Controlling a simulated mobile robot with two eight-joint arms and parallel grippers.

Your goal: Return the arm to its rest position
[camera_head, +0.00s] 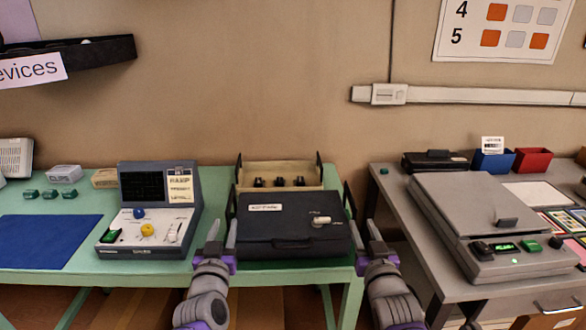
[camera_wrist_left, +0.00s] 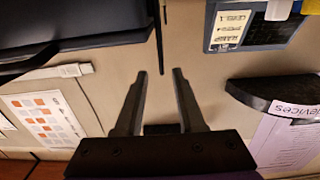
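My left gripper (camera_head: 222,226) is in the head view in front of the left edge of the black case. Its two fingers stand apart with nothing between them. In the left wrist view the same gripper (camera_wrist_left: 157,72) shows open and empty, and the scene is upside down. My right gripper (camera_head: 363,222) is near the right edge of the case, its fingers apart and no object visible between them. The black case (camera_head: 285,240) is closed, with a white label and a pale knob on top. I cannot tell whether either gripper touches it.
The green table (camera_head: 90,278) holds a blue mat (camera_head: 45,240), a grey console (camera_head: 155,220) and a beige tray (camera_head: 280,172) behind the case. A grey desk (camera_head: 400,195) at right carries a large grey device (camera_head: 470,205). A gap separates table and desk.

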